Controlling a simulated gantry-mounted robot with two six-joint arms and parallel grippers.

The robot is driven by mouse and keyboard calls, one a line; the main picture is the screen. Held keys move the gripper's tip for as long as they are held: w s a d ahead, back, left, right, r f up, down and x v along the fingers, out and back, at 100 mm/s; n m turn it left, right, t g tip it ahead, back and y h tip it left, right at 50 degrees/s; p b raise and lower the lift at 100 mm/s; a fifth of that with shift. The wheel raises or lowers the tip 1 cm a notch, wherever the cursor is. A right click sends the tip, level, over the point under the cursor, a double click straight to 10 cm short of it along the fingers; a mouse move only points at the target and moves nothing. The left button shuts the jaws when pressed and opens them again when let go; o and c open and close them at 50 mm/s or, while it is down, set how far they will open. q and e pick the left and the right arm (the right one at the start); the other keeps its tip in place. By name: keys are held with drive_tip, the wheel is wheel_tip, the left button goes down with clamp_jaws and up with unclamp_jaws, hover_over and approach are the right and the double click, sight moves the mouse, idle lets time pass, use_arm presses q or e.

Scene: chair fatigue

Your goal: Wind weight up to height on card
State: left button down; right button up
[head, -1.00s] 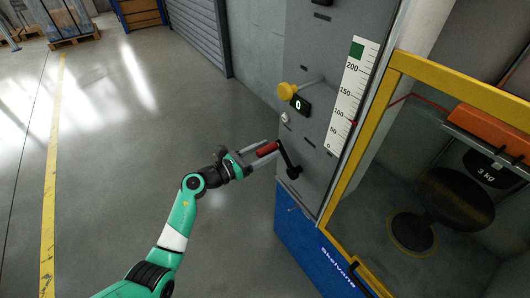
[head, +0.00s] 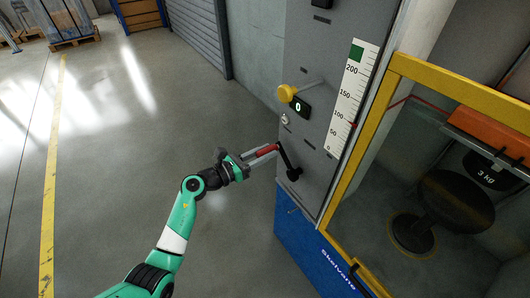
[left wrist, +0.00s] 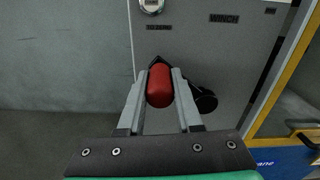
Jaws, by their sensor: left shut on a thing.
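My left gripper (head: 262,155) is shut on the red handle (head: 265,152) of the winch crank, its fingers on either side. The red handle (left wrist: 160,85) also shows between the fingers in the left wrist view. The black crank arm (head: 286,160) runs from the handle down to its hub on the grey panel. A black weight marked 3 kg (head: 486,173) hangs under an orange block behind the yellow frame. A white scale (head: 348,105) runs from 0 past 200, with a green patch near its top. A small red mark is at its right edge. No card is recognisable. My right gripper is out of view.
A yellow knob (head: 287,92) sticks out above the handle, beside a display (head: 301,107) reading 0. The yellow frame (head: 372,155) and a dark round seat (head: 457,198) are at the right.

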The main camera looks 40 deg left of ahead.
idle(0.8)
use_arm(q)
drive_tip(key=shift+a+f+n, duration=0.2)
drive_tip(key=shift+f+n, duration=0.05)
drive_tip(key=shift+n, duration=0.15)
drive_tip(key=f+n, duration=0.1)
drive_tip(key=a+f+n, duration=0.1)
drive_tip(key=n, duration=0.1)
drive_tip(key=shift+w+a+f+p, duration=0.2)
drive_tip(key=shift+f+p, duration=0.1)
drive_tip(key=shift+f, duration=0.1)
drive_tip(key=c, duration=0.6)
unclamp_jaws()
drive_tip(key=p+v, duration=0.4)
drive_tip(key=v, duration=0.7)
drive_tip(key=shift+s+p, duration=0.3)
drive_tip(key=shift+p, duration=0.05)
